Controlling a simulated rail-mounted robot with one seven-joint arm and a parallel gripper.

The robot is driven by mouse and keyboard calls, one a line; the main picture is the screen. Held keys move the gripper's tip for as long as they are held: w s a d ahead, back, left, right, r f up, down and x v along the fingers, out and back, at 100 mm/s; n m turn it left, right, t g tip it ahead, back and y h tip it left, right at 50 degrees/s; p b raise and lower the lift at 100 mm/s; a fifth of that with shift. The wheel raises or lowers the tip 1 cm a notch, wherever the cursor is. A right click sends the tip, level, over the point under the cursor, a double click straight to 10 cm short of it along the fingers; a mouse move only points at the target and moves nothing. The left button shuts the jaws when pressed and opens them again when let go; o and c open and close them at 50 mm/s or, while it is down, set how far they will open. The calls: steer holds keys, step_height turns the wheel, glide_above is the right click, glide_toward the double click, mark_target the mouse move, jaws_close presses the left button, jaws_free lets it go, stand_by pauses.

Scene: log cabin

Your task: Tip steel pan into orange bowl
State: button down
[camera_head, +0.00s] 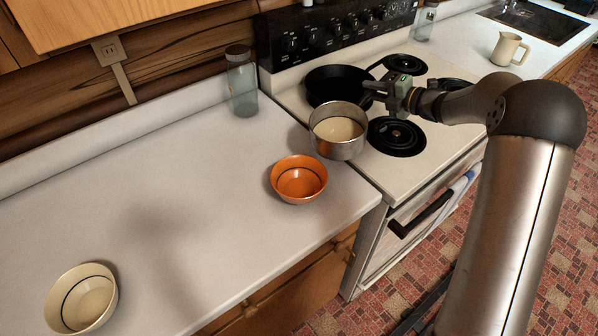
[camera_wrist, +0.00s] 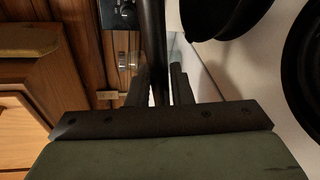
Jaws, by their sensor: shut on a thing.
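The steel pan (camera_head: 324,143) with cream-coloured contents (camera_head: 338,128) is held at the border of counter and stove, up and right of the orange bowl. It looks roughly level. My gripper (camera_head: 373,88) is shut on the pan's dark handle, which also shows between the fingers in the wrist view (camera_wrist: 158,60). The orange bowl (camera_head: 284,190) stands upright on the counter near the stove, with no contents that I can make out. The pan's body is hidden in the wrist view.
A black skillet (camera_head: 330,82) sits on a rear burner behind the pan. A glass jar (camera_head: 242,85) stands at the back of the counter. A cream bowl (camera_head: 60,290) is at the front left. The middle counter is clear.

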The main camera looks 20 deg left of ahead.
steer(key=r, duration=0.3)
steer(key=shift+s+a+r+n+p, duration=0.25)
steer(key=shift+s+n+p, duration=0.1)
steer(key=shift+s+n, duration=0.05)
steer(key=shift+n+t, duration=0.4)
steer(key=shift+n, duration=0.5)
steer(key=shift+s+a+r+b, duration=0.25)
steer(key=shift+s+r+b, duration=0.1)
steer(key=shift+s+r, duration=0.25)
steer(key=shift+s+a+r+b, duration=0.3)
steer(key=shift+s+r, duration=0.1)
steer(key=shift+r, duration=0.35)
steer(key=shift+s+a+r+b, duration=0.2)
steer(key=shift+s+r+b, duration=0.15)
steer(key=shift+s+r, duration=0.25)
steer(key=s+b, duration=0.1)
steer(key=s+a+r+n+b, duration=0.1)
steer(key=s+r+b, duration=0.1)
steer(key=shift+a+n+t+h, duration=0.25)
steer(key=shift+n+t+h, duration=0.05)
steer(key=s+a+r+n+b, duration=0.2)
steer(key=s+r, duration=0.1)
steer(key=s, duration=0.1)
steer(key=shift+r+t+b, duration=0.3)
steer(key=shift+r+t, duration=0.1)
steer(key=shift+s+a, duration=0.15)
steer(key=shift+s, duration=0.05)
steer(key=shift+s+a+r+n+b, duration=0.25)
steer(key=shift+s+n+b, duration=0.35)
steer(key=shift+b, duration=0.2)
